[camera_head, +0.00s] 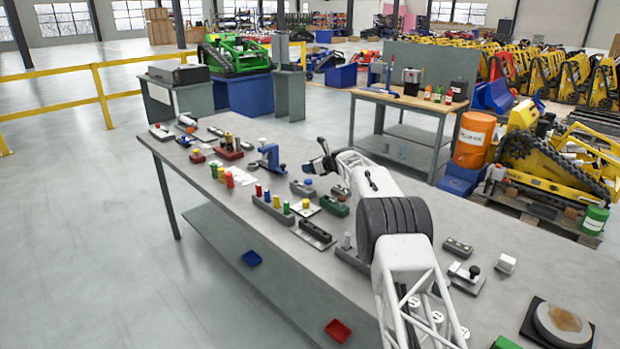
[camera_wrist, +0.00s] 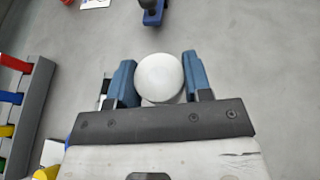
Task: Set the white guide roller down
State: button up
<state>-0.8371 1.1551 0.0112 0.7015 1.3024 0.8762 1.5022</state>
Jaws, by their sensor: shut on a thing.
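The white guide roller (camera_wrist: 159,77) shows in the wrist view as a pale round end between the two blue fingers of my gripper (camera_wrist: 158,82). The fingers are shut on it from both sides. In the head view my gripper (camera_head: 325,160) is over the middle of the long grey workbench (camera_head: 225,185). The roller cannot be made out clearly there. The wrist view shows grey surface around the roller. I cannot tell whether its lower end touches the bench.
A blue clamp-like fixture (camera_head: 270,157) stands left of my gripper. A grey block with coloured pegs (camera_head: 272,209) lies nearer the front edge and also shows at the wrist view's left (camera_wrist: 28,115).

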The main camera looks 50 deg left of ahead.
jog(key=shift+f, duration=2.45)
jog(key=shift+f, duration=0.1)
jog(key=o, duration=1)
jog(key=shift+f, duration=0.1)
jog(key=shift+o, duration=0.2)
jog(key=shift+r, duration=0.2)
jog(key=shift+v, duration=5.9)
